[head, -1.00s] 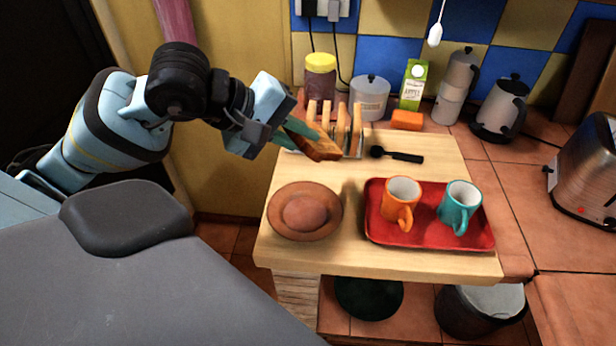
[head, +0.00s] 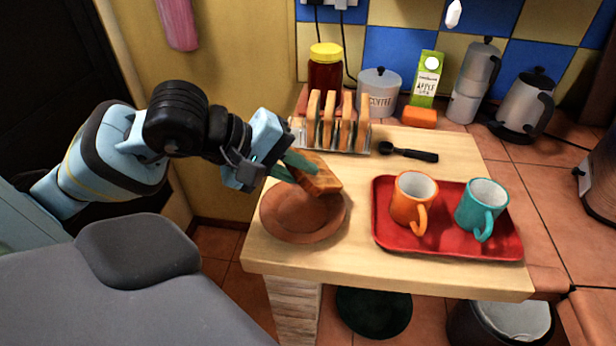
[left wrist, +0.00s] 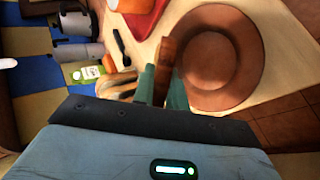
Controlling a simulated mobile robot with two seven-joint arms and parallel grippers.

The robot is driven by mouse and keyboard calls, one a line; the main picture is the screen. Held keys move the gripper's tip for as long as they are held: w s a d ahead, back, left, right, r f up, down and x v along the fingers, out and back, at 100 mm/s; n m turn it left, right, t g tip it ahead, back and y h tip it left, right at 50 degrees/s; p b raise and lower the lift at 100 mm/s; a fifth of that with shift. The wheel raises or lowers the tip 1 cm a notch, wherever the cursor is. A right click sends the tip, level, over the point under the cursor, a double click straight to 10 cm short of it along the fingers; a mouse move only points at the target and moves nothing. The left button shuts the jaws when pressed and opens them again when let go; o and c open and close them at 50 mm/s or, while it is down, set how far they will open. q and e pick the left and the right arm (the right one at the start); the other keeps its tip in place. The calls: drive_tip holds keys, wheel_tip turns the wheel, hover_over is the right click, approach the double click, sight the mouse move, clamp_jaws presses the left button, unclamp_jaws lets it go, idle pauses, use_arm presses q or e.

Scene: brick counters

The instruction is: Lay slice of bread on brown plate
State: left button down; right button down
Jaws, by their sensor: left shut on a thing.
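My left gripper (head: 291,168) is shut on a slice of bread (head: 320,177) with a brown crust. It holds the slice tilted, over the far edge of the brown plate (head: 296,230) in the head view. Whether the slice touches the plate is unclear. The left wrist view shows the slice (left wrist: 170,58) edge-on between the green fingers (left wrist: 160,88), beside the round brown plate (left wrist: 222,95). The plate is empty, lying on the wooden counter. My right gripper is not in view.
A toast rack (head: 357,148) with several slices stands behind the plate. A red tray (head: 448,243) with an orange mug (head: 412,200) and a teal mug (head: 481,207) lies to the right. A black spoon (head: 410,153) lies near the rack.

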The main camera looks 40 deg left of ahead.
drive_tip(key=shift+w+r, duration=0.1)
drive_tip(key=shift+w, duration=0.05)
use_arm(q)
drive_tip(key=c, duration=1.6)
unclamp_jaws()
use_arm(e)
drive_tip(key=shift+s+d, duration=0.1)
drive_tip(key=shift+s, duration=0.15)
